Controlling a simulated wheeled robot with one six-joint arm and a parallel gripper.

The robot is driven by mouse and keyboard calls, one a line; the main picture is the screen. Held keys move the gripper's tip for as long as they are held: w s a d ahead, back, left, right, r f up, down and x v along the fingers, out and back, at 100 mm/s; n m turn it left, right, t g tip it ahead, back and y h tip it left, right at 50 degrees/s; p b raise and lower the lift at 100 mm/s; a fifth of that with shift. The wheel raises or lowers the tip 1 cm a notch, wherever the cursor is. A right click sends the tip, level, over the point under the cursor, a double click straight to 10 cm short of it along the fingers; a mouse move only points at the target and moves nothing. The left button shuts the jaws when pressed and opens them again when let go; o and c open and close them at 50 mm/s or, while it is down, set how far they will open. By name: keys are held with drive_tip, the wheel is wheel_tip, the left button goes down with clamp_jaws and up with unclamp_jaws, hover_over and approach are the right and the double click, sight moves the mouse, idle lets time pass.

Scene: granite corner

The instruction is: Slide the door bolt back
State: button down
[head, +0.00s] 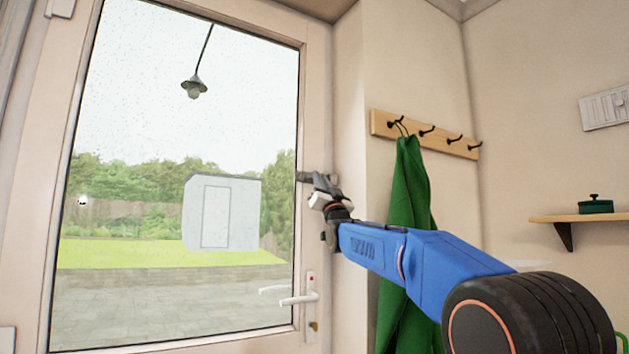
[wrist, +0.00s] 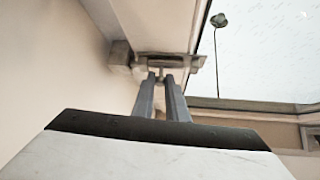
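The door bolt (head: 304,177) is a small grey-brown fitting on the door's right edge, partly covered by my gripper in the head view. In the wrist view, which is turned upside down, the bolt plate (wrist: 184,62) lies across the door edge, and a block-like piece (wrist: 121,54) sits at its left end on the frame side. A thin knob (wrist: 161,74) sticks out from the bolt toward me. My gripper (wrist: 161,80) has its two grey fingers on either side of this knob, with a narrow gap between them. The fingers seem parted, not clamped.
The glazed door (head: 318,120) has a white lever handle (head: 298,299) below the bolt. A coat rack (head: 440,137) with a green garment (head: 411,190) hangs on the wall to the right, behind my arm. A shelf (head: 580,219) holds a dark green pot (head: 596,206).

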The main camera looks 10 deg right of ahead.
sight(310, 178)
drive_tip(key=shift+s+a, duration=0.3)
drive_tip(key=shift+a, duration=0.55)
drive_tip(key=shift+s+a, duration=0.25)
drive_tip(key=shift+a, duration=0.6)
drive_tip(key=c, duration=1.9)
unclamp_jaws()
drive_tip(key=shift+a, duration=0.1)
drive_tip(key=shift+c, duration=0.2)
drive_tip(key=shift+o, duration=1)
drive_tip(key=shift+a, duration=0.25)
drive_tip(key=shift+d, duration=0.15)
drive_tip(key=v, duration=1.7)
drive_tip(key=shift+s, duration=0.25)
drive_tip(key=shift+f, duration=0.1)
